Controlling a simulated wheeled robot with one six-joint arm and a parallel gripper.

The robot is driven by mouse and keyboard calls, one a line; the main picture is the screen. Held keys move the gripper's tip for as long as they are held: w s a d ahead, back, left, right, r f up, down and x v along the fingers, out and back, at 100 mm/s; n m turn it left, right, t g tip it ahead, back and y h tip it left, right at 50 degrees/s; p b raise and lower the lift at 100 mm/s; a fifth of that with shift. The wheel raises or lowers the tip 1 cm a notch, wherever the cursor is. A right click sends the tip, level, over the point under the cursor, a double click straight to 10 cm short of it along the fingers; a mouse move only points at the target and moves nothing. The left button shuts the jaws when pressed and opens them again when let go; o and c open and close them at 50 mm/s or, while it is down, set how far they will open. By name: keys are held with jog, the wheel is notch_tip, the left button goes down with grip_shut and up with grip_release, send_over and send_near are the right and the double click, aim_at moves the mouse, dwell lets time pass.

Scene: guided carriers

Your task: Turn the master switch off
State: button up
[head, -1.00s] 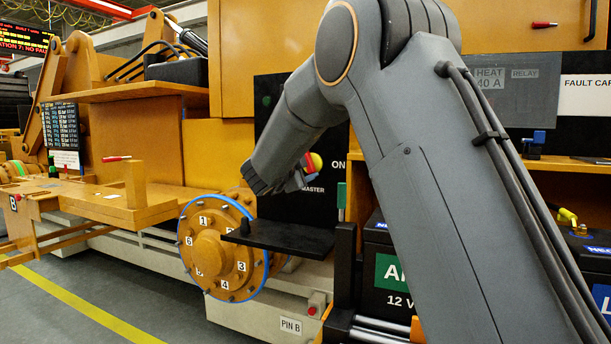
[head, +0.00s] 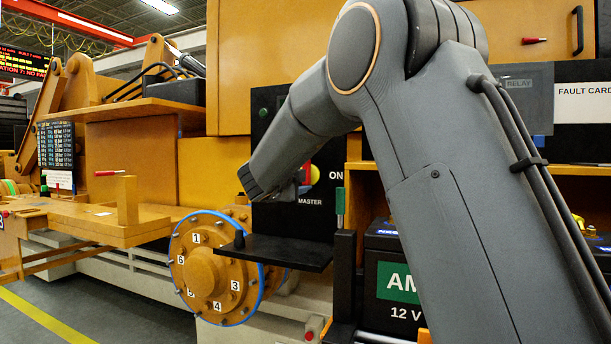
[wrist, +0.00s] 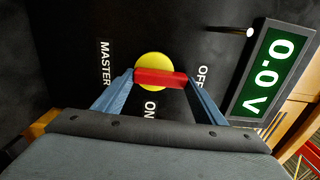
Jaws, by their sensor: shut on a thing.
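The master switch is a yellow disc (wrist: 150,64) with a red bar handle (wrist: 160,77) on a black panel. In the wrist view the handle lies across, one end toward the partly covered OFF label (wrist: 203,76); the ON label (wrist: 150,108) is below it, off its line. My gripper (wrist: 161,80) has its two blue fingers at the handle's two ends, shut on it. In the head view the switch (head: 315,173) shows only in part behind my gripper (head: 300,182), with ON to its right and MASTER below.
A green display (wrist: 277,72) beside the switch reads 0.0 V. A black shelf (head: 285,252) sticks out below the switch, close to a numbered orange hub (head: 205,275). A battery (head: 397,280) stands to the lower right.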

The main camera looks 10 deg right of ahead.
jog(key=shift+f, duration=0.1)
jog(key=o, duration=1)
jog(key=shift+o, duration=0.2)
jog(key=b+v, duration=0.1)
jog(key=v, duration=0.7)
